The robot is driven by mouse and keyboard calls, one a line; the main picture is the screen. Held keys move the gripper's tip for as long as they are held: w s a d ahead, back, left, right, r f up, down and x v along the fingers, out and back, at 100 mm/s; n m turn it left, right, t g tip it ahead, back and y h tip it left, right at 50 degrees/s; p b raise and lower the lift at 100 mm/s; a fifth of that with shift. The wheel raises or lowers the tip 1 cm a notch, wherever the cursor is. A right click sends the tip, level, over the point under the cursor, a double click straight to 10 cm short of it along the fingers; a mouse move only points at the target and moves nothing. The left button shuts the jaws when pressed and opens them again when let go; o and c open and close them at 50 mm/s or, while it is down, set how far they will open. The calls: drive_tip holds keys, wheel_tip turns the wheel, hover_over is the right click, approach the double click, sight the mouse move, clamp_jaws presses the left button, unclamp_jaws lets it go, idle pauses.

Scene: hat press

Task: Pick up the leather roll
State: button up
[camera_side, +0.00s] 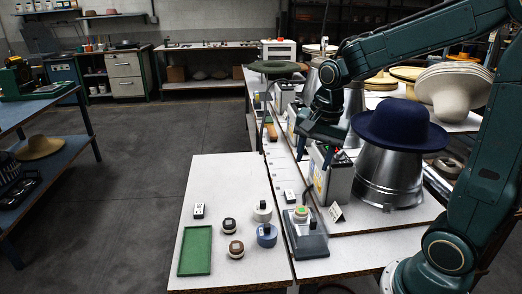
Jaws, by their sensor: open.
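A small roll with a brown top and pale side, which looks like the leather roll (236,249), stands on the white table at the front, right of a green tray (196,250). A dark-topped roll (229,226) stands just behind it. A blue roll (267,235) and a pale grey-white roll (262,211) stand to its right. My gripper (301,153) is open, above the bench behind and to the right of the rolls, well apart from them. Its fingers are small and partly lost against the machines behind.
A grey scale-like device (305,236) holds a green-topped roll (301,213). A navy hat (399,126) sits on a metal form (388,178) at right, close to my arm. The table's back left is clear.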

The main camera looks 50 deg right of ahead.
drive_tip(key=w+d+f+m+g, duration=0.2)
drive_tip(key=w+d+f+m, duration=0.2)
drive_tip(key=f+m, duration=0.4)
drive_tip(key=shift+w+d+f, duration=0.35)
drive_tip(key=shift+w+d, duration=0.05)
drive_tip(key=shift+d, duration=0.45)
hover_over(301, 209)
drive_tip(key=shift+s+a+f, duration=0.1)
drive_tip(key=shift+f, duration=2.05)
drive_tip(key=shift+s+a+f, duration=0.1)
drive_tip(key=shift+f, duration=2.05)
drive_tip(key=shift+d+f, duration=0.15)
drive_tip(key=shift+f, duration=2.4)
drive_tip(key=shift+w, duration=0.1)
drive_tip(key=c, duration=0.8)
drive_tip(key=shift+c, duration=0.2)
